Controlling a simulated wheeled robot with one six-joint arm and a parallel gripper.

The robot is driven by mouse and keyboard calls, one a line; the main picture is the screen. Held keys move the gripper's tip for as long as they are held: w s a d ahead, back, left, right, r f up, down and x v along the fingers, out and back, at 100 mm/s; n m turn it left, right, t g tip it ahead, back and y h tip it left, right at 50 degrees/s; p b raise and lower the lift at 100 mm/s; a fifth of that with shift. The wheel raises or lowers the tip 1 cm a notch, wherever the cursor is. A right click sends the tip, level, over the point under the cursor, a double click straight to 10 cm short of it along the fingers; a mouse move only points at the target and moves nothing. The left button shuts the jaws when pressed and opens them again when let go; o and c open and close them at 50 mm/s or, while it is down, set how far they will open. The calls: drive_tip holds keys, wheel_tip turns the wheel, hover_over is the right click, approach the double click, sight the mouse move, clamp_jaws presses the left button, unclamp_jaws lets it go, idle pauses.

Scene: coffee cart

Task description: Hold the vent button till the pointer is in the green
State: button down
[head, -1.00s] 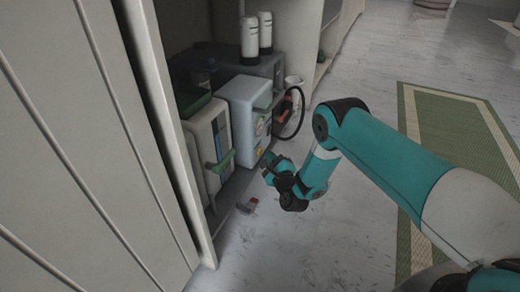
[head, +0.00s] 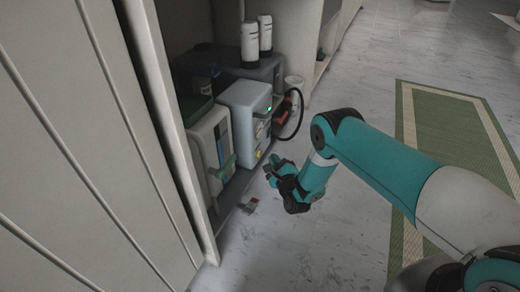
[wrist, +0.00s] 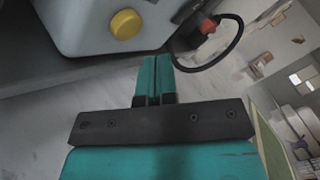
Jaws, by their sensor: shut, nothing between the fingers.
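The white machine (head: 243,108) stands on the low shelf with its front toward my gripper. A round yellow button is low on its front; in the wrist view the yellow button (wrist: 125,24) is large and uncovered, up and left of my fingertips. I cannot tell from its look whether this is the vent button. A small green light (head: 269,109) glows high on the front. No pointer or dial can be read. My gripper (head: 272,169) is in front of the machine, apart from the button. Its teal fingers (wrist: 155,62) are together and empty.
Another white machine (head: 212,145) stands left of it. Two white canisters (head: 249,42) stand on a dark machine behind. A black hose (head: 296,118) loops at the right. Floor to the right is open, with a green mat (head: 455,130).

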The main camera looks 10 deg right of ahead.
drive_tip(key=s+d+p, duration=0.2)
drive_tip(key=d+p, duration=0.1)
drive_tip(key=p, duration=0.3)
drive_tip(key=shift+s+p, duration=0.2)
drive_tip(key=shift+p, duration=0.2)
drive_tip(key=shift+w+r, duration=0.1)
